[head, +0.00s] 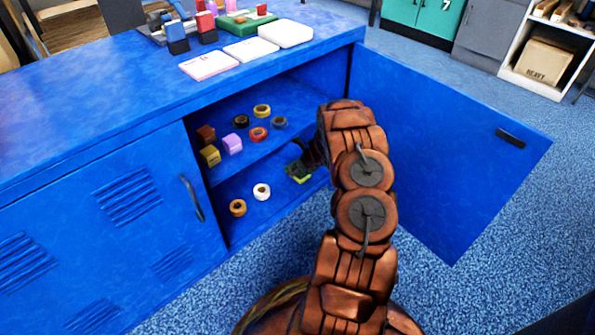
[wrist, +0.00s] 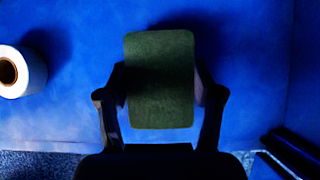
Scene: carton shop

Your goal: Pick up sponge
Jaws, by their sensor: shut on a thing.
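The sponge (wrist: 160,85) is a dark green block between the two fingers of my gripper (wrist: 160,98) in the wrist view. The fingers touch its left and right sides, and my gripper is shut on it. In the head view, my gripper (head: 300,168) reaches into the lower level of the open blue cabinet, and a yellow-green edge of the sponge (head: 299,179) shows below it. My arm hides part of this area. I cannot tell whether the sponge rests on the cabinet floor or is raised.
A white roll (head: 262,191) stands left of my gripper, also in the wrist view (wrist: 22,72). An orange roll (head: 237,207) is farther left. Several rolls and blocks sit on the shelf (head: 220,115) above. The open door (head: 450,130) stands to the right.

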